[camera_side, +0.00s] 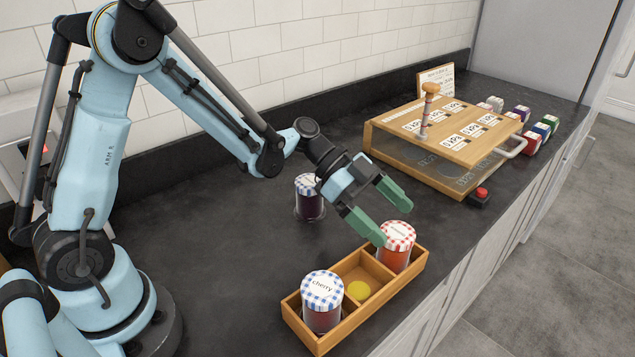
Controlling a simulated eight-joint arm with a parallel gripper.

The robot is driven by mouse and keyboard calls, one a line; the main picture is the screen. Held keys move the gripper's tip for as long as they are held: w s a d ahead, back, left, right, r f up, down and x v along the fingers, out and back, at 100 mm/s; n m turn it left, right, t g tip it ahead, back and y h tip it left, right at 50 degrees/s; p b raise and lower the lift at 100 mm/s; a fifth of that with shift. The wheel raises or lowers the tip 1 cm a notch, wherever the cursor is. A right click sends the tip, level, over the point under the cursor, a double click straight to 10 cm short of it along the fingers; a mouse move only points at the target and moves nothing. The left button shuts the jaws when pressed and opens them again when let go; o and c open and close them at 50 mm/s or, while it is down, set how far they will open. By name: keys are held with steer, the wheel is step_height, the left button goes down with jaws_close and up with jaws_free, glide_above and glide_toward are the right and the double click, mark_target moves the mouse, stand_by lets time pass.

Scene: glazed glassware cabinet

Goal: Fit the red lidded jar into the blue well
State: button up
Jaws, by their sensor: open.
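The red lidded jar (394,258) has a red-and-white checked lid and orange-red contents. It stands upright in the right compartment of a three-part wooden tray (334,336). A jar with a blue checked lid, labelled "cherry" (322,314), stands in the left compartment. The middle compartment is empty and shows a yellow disc (358,291) on its floor. No blue well floor is visible; the floors under the two jars are hidden. My gripper (389,216) is open and empty, its green fingers just behind and above the red lid. Whether a finger touches the lid I cannot tell.
A third jar with dark contents (308,204) stands on the counter behind my gripper. A wooden-topped glazed cabinet (440,150) with a knobbed post stands at the back right, with a red button (480,194) beside it. Several small coloured boxes (533,138) lie beyond. The tray sits near the counter's front edge.

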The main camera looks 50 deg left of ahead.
step_height(320, 180, up, 6)
steer(key=shift+f, duration=0.25)
steer(key=shift+r, duration=0.2)
steer(key=shift+s+r+y, duration=0.1)
steer(key=shift+s+y, duration=0.1)
steer(key=shift+y, duration=0.1)
steer(key=s+a+f+n+t+y, duration=0.1)
steer(key=s+a+n+t+y, duration=0.3)
steer(key=s+a+n+y, duration=0.7)
steer(key=a+n, duration=0.3)
steer(key=n, duration=0.1)
steer(key=shift+s+a+n+t+y, duration=0.25)
steer(key=shift+s+n+t+y, duration=0.05)
steer(key=shift+s, duration=0.1)
